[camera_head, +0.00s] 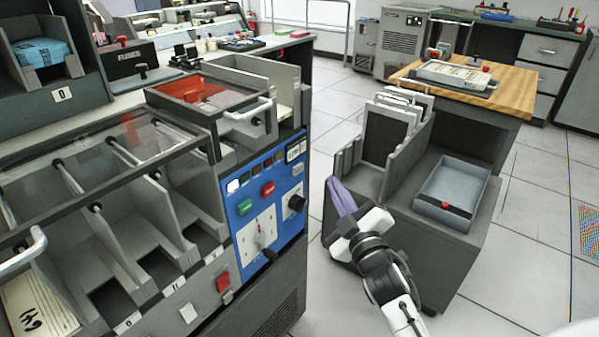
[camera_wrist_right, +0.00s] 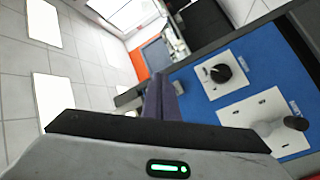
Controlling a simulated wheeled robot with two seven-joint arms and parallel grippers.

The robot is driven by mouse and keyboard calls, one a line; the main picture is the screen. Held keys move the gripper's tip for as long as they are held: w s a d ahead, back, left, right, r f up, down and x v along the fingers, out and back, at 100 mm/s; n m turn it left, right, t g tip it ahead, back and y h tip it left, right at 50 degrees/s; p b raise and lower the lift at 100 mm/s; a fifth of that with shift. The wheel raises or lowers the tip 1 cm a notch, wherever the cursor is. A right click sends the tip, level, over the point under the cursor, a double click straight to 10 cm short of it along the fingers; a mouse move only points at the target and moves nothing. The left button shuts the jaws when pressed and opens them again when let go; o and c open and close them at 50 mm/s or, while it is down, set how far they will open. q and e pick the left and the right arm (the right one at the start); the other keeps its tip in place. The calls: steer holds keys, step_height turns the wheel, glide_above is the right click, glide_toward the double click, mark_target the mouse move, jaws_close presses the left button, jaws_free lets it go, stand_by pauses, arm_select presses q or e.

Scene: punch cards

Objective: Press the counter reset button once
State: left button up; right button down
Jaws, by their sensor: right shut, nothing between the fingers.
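The blue control panel (camera_head: 262,205) is on the right part of the card machine's front. It has a green button (camera_head: 244,206), a red button (camera_head: 268,188), a white lamp or button (camera_head: 233,185), a black knob (camera_head: 296,202) and a lever on a white plate. A small counter display (camera_head: 294,151) is at its upper right, with a small pale button (camera_head: 297,168) below; I cannot read which is the reset. My right gripper (camera_head: 334,186) is shut and empty, apart from the panel, to its right. In the wrist view the shut fingers (camera_wrist_right: 160,85) show beside the panel (camera_wrist_right: 240,85).
A red tray (camera_head: 190,88) and a handle are on top of the machine. A wooden-topped table (camera_head: 511,92) is behind. Tiled floor is clear at right.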

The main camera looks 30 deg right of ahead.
mark_target(302, 162)
steer(key=w+a+b, duration=0.1)
steer(key=w+a, duration=0.1)
steer(key=w, duration=0.4)
steer(key=shift+a+b, duration=0.2)
steer(key=shift+b, duration=0.1)
steer(key=shift+s, duration=0.1)
stand_by(0.4)
stand_by(1.3)
steer(key=shift+w+a, duration=0.2)
steer(key=shift+w, duration=0.25)
steer(key=shift+w+a, duration=0.15)
steer(key=shift+w, duration=0.25)
stand_by(0.5)
steer(key=shift+s, duration=0.1)
steer(key=shift+s+d+p, duration=0.35)
steer(key=shift+s, duration=0.35)
